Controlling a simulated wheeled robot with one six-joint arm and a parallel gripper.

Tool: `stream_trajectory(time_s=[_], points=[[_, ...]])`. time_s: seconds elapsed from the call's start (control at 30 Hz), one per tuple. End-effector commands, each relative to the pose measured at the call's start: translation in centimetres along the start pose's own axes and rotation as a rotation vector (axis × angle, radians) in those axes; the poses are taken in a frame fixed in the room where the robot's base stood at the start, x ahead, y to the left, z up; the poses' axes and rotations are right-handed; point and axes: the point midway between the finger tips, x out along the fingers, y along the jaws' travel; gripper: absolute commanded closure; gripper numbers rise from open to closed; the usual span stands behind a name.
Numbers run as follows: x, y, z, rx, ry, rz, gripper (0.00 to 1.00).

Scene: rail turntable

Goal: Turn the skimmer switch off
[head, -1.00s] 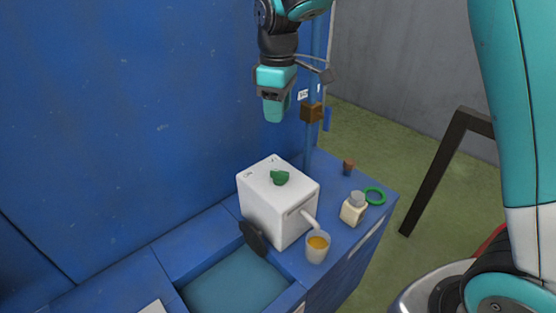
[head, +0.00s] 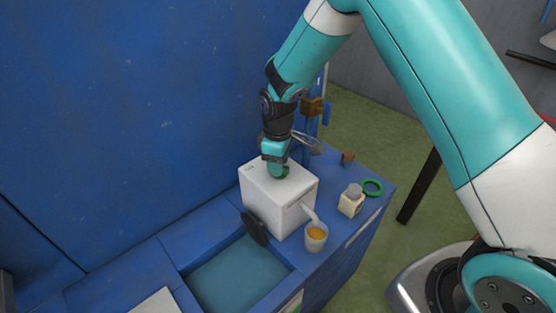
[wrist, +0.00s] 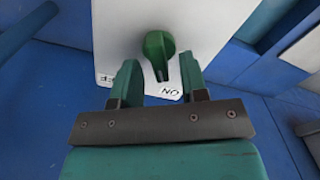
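The skimmer is a white box (head: 268,200) with a green knob switch on its top, largely hidden behind my gripper in the head view. In the wrist view the green knob (wrist: 158,52) is plain, its narrow end pointing towards the "ON" label (wrist: 171,93). Another label (wrist: 105,79), partly cut off and hard to read, is to the left on the white top (wrist: 118,30). My gripper (wrist: 161,62) is open, with one green finger on each side of the knob's narrow end and gaps visible. In the head view my gripper (head: 278,171) points down just over the box top.
A cup of amber liquid (head: 316,237) stands under the box's spout. A cream bottle (head: 351,202), a green ring (head: 372,187) and a small brown pot (head: 347,158) are to the right. A water basin (head: 238,277) lies in front, and a blue wall (head: 120,110) rises behind.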

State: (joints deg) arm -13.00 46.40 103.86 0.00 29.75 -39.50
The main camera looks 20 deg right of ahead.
Motion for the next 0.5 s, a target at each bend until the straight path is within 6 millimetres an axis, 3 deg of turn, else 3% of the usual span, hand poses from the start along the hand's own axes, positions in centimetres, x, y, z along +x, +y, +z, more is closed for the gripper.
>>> stream_trajectory(time_s=[0.33,0.37,0.5], points=[[0.55,0.00,-0.01,0.000,0.001,0.000,0.60],[0.55,0.00,-0.01,0.000,0.001,0.000,0.62],[0.54,0.00,-0.01,0.000,0.000,0.000,0.94]])
